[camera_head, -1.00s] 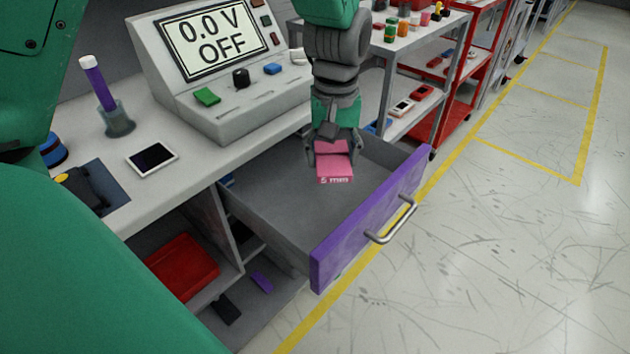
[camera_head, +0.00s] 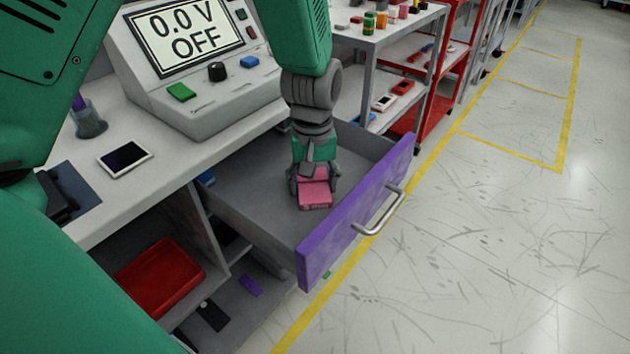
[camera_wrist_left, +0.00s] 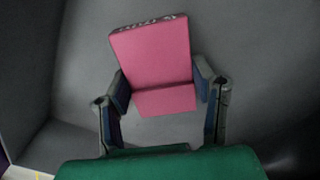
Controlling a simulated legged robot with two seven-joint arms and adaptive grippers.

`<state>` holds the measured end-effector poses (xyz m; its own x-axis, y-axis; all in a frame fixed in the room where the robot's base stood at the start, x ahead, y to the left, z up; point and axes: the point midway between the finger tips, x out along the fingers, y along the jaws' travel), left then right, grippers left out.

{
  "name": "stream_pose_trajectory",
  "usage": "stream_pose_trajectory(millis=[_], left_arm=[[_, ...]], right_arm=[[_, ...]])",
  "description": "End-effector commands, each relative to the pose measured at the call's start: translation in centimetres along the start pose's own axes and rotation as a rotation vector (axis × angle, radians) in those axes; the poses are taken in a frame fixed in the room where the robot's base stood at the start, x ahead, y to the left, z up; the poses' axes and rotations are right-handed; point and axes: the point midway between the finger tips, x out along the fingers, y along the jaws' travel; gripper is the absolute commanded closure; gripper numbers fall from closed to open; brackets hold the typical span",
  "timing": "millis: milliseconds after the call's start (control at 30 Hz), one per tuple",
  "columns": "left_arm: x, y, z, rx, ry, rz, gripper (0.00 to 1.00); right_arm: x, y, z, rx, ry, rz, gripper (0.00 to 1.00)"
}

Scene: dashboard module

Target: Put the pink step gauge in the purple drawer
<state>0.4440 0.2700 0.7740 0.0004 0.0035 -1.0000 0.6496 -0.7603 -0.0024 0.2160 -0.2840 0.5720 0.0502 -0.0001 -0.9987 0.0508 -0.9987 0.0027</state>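The purple drawer (camera_head: 352,222) is pulled open, with a grey inside and a metal handle. The pink step gauge (camera_head: 315,193) is inside the drawer's outline, close behind the purple front. My left gripper (camera_head: 314,188) reaches down into the drawer with its fingers on both sides of the gauge. In the left wrist view, the gauge (camera_wrist_left: 155,55) sits between the two fingertips, which appear to touch its sides. The grey surface lies behind it; I cannot tell whether the gauge touches the drawer floor. My right gripper is not in view.
A grey console (camera_head: 200,75) reading "0.0 V OFF" stands on the bench left of the drawer. A white device (camera_head: 125,157) lies on the bench. A red bin (camera_head: 160,277) is on the shelf below. The drawer floor left of the gripper is bare.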

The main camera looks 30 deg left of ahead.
Motion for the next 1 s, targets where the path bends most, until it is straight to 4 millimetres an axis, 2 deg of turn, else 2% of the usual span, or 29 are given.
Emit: stream_pose_trajectory(millis=[33, 67, 367, 467, 567, 800, 1000], left_arm=[[0.0, -0.1, -0.1, -0.001, -0.001, 0.0, 0.35], [0.0, -0.1, -0.1, -0.001, -0.001, 0.0, 0.29], [-0.1, 0.1, 0.1, 0.0, 0.001, -0.001, 0.29], [-0.8, 0.1, 0.1, 0.0, 0.003, -0.001, 0.29], [-2.3, 0.1, 0.0, 0.0, 0.004, 0.0, 0.29], [-7.6, 0.1, -0.1, -0.001, 0.005, 0.002, 0.29], [-11.0, 0.1, -0.1, -0.001, 0.003, 0.0, 0.29]], right_arm=[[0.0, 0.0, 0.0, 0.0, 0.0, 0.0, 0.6], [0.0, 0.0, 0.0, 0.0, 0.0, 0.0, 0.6], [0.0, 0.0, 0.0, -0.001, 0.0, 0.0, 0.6], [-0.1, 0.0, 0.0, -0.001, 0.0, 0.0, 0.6], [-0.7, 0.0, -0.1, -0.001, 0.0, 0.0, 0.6], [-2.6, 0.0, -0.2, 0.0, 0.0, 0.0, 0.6], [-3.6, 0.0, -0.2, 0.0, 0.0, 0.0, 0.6]])
